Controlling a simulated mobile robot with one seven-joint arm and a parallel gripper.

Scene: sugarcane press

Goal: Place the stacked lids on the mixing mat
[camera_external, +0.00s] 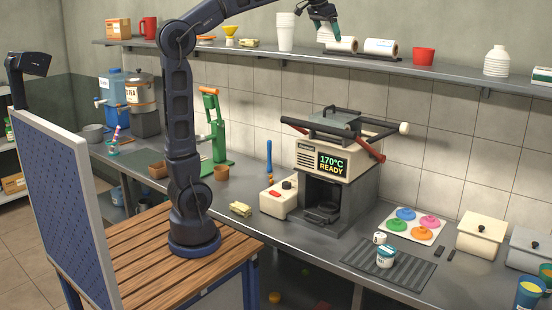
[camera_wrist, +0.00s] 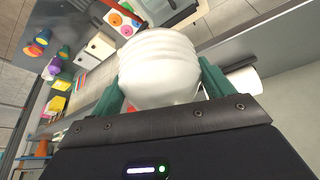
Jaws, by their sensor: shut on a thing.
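My gripper (camera_external: 326,27) is up at shelf height, in front of the white rolls. In the wrist view its green fingers (camera_wrist: 163,88) are shut on a white ribbed stack, the stacked lids (camera_wrist: 158,65), which fills the middle. I cannot tell which is the mixing mat. My gripper is well above both.
The shelf (camera_external: 250,48) holds stacked white cups (camera_external: 285,32), white rolls (camera_external: 380,47), a red cup (camera_external: 424,56) and another white ribbed stack (camera_external: 497,61). Below stands a press (camera_external: 335,165) with projecting handles. White bins (camera_external: 481,236) stand right of the mats.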

